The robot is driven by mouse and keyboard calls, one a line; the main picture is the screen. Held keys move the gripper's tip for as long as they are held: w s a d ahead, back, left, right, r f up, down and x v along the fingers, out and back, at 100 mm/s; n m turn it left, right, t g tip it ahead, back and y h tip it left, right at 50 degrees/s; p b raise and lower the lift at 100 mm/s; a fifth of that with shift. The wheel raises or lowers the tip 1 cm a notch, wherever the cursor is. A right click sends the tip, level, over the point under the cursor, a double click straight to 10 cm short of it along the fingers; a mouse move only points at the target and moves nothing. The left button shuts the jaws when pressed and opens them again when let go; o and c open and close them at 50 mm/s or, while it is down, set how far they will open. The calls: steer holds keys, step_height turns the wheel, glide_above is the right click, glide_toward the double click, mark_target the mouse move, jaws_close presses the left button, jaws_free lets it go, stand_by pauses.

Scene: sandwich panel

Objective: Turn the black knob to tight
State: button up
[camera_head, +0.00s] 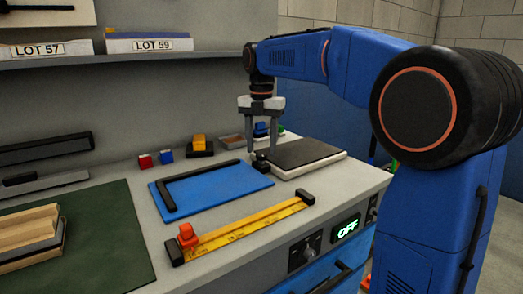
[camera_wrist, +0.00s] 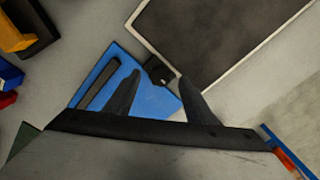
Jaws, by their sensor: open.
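A small black knob (camera_head: 260,164) sits at the left edge of the dark-topped panel (camera_head: 305,151), beside the blue board (camera_head: 222,188). My gripper (camera_head: 261,150) points down just above it, with its fingers apart. In the wrist view the black knob (camera_wrist: 158,70) shows between the two fingertips (camera_wrist: 159,76), with space on both sides. Whether the fingers reach down around it I cannot tell. Any tight marking is too small to read. Another dark knob (camera_head: 308,254) is on the front panel of the bench, left of a display reading OFF (camera_head: 346,227).
A yellow ruler (camera_head: 245,229) with a red slider (camera_head: 187,235) lies in front of the blue board. Small red and blue blocks (camera_head: 165,156) and a yellow-and-black piece (camera_head: 199,146) stand behind it. A green mat (camera_head: 100,235) with wooden pieces is at left.

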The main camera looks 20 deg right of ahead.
steer(key=shift+f, duration=0.9)
steer(key=c, duration=1.1)
steer(key=shift+o, duration=0.2)
